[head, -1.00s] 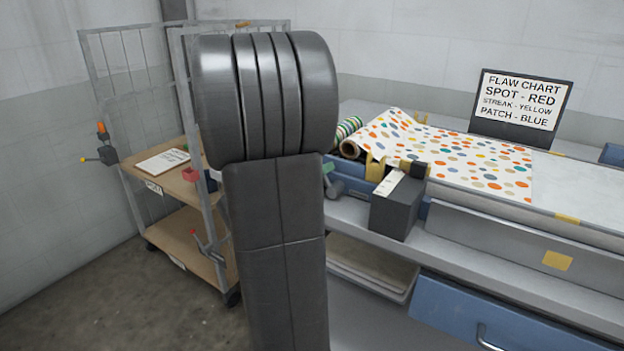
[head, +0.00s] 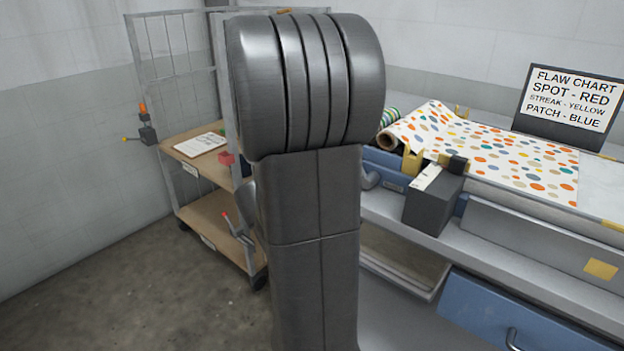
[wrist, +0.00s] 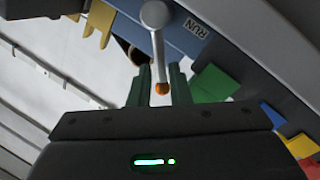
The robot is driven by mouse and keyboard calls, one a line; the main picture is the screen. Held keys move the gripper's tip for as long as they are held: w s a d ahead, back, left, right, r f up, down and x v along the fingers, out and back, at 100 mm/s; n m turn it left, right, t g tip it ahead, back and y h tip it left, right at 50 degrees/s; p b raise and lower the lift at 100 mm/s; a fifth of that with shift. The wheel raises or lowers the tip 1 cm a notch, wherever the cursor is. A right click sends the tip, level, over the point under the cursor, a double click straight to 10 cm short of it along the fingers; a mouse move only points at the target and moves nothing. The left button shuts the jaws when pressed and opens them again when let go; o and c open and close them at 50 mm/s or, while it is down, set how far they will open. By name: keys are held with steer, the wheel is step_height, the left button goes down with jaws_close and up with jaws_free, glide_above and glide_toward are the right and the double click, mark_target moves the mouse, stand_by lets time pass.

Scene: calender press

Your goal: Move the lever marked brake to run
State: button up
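In the wrist view a lever (wrist: 158,50) has a pale grey round hub, a thin grey shaft and an orange tip. It is mounted at a blue panel (wrist: 185,30) with a label reading RUN (wrist: 194,27) to the right of the hub. I cannot read a brake mark. My gripper (wrist: 162,76) is open, its two dark green fingers on either side of the lever's orange tip; I cannot tell whether they touch it. In the head view my arm hides the gripper and the lever's tip; a grey hub (head: 369,179) shows on the blue unit.
A wire cart (head: 185,150) with wooden shelves and a red-handled lever (head: 235,225) stands left. A dark box (head: 432,202) and dotted material (head: 490,150) lie on the bench at right. Green (wrist: 215,82) and yellow (wrist: 100,20) pieces flank the lever in the wrist view.

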steer(key=v, duration=1)
steer(key=shift+a, duration=0.1)
